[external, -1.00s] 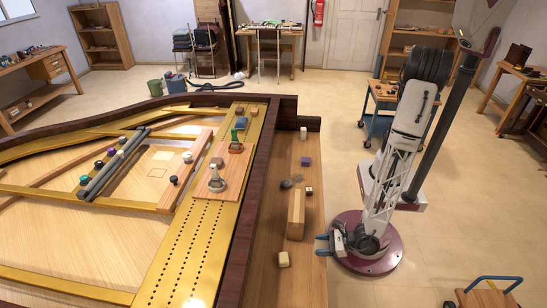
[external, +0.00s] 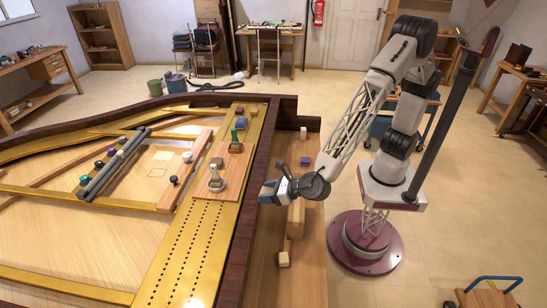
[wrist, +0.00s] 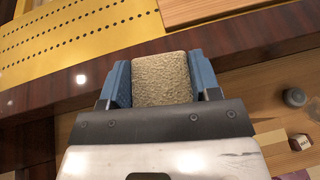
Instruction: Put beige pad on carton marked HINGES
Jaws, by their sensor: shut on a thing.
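My gripper (external: 266,192) is over the dark rim of the piano, at the left edge of the wooden bench. In the wrist view its blue fingers (wrist: 164,85) are shut on a beige, rough-textured pad (wrist: 163,78), one finger on each side. The pad is hard to make out in the external view. A small box (wrist: 300,142) with a white top and dark red side sits on the bench at the right of the wrist view. Its marking is too small to read, so I cannot tell whether it is the HINGES carton.
On the bench (external: 300,285) are a wooden block (external: 297,216), a cream cube (external: 283,259), a purple cube (external: 306,161) and a pale cube (external: 303,133). A grey round piece (wrist: 295,97) lies near the small box. The perforated gold plate (external: 185,240) is left of the rim.

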